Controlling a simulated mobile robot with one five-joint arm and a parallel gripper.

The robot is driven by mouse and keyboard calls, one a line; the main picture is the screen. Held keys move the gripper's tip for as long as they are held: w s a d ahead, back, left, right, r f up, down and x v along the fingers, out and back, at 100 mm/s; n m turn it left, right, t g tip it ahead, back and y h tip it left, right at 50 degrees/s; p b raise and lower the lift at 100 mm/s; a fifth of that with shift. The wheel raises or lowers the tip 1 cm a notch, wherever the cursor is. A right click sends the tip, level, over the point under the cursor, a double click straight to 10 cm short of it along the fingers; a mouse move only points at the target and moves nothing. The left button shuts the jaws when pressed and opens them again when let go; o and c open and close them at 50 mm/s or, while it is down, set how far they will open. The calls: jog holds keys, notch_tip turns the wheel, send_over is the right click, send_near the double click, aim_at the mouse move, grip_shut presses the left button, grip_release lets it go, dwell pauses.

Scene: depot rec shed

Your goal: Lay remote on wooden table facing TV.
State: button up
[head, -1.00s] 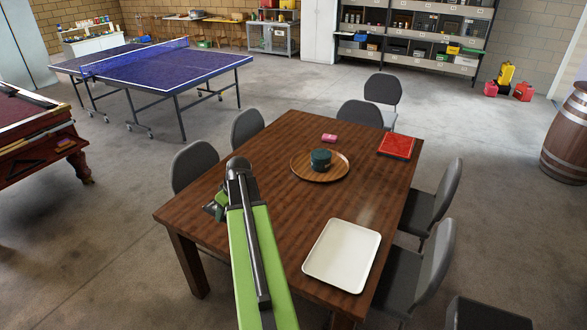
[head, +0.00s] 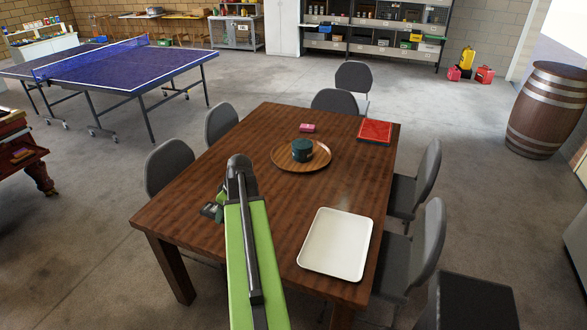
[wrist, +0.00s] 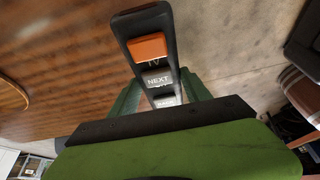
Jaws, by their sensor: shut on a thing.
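The remote (wrist: 155,55) is dark with an orange button at its far end and grey buttons below it, one marked NEXT. It shows in the wrist view, held between the green fingers of my gripper (wrist: 165,98). In the head view my gripper (head: 213,210) is mostly hidden behind my arm, over the left part of the wooden table (head: 200,225). The remote cannot be made out clearly there. Its height above the table is hard to tell. No TV shows in these views.
On the table are a round wooden tray (head: 283,160) with a dark green round container (head: 302,150), a pink item (head: 307,128), a red flat box (head: 375,131) and a white tray (head: 336,245). Chairs (head: 167,166) surround it. The table's middle and near-left surface is bare.

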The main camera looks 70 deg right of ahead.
jog(key=s+d+f+b, duration=0.2)
jog(key=s+f+b, duration=0.25)
jog(key=s, duration=0.35)
jog(key=s+d+f+b, duration=0.1)
jog(key=s+f+b, duration=0.2)
jog(key=s+f, duration=0.35)
jog(key=shift+n, duration=0.3)
jog(key=w+d+f+b, duration=0.1)
jog(key=w+b, duration=0.1)
jog(key=w, duration=0.1)
jog(key=w+d+f+b, duration=0.2)
jog(key=w, duration=0.1)
jog(key=w+d+f+b, duration=0.1)
jog(key=w+f+b, duration=0.1)
jog(key=w, duration=0.1)
jog(key=shift+w+d+f, duration=0.1)
jog(key=shift+w+d, duration=0.1)
jog(key=shift+d, duration=0.2)
jog(key=shift+w, duration=0.25)
notch_tip(320, 180, down, 4)
jog(key=b, duration=0.5)
jog(key=shift+f, duration=0.2)
jog(key=shift+r+p, duration=0.25)
jog(key=shift+p, duration=0.05)
jog(key=shift+f, duration=0.2)
jog(key=o, duration=1.6)
